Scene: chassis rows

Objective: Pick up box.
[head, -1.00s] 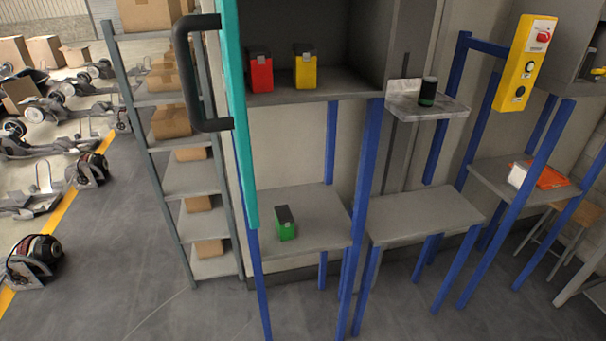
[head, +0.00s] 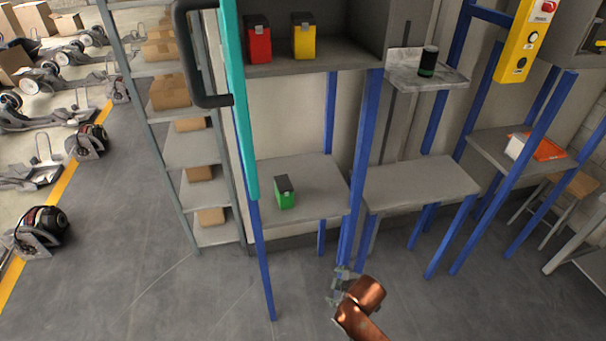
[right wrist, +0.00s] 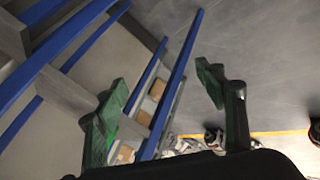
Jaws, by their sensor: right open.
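A green box (head: 285,192) with a dark top stands on the lower grey shelf. A red box (head: 257,40) and a yellow box (head: 303,37) stand side by side on the shelf above, inside the dark cabinet. My right gripper (head: 340,284) is low in the head view, in front of the blue posts, right of and below the green box and apart from it. In the right wrist view my right gripper (right wrist: 163,78) has its fingers spread, with nothing held between them. My left gripper is not in view.
Blue posts (head: 359,170) support the shelves. A teal door edge with a black handle (head: 188,55) stands at the left of the cabinet. A grey rack with cardboard boxes (head: 170,91) is further left. An empty grey table (head: 420,182) stands right of the green box's shelf.

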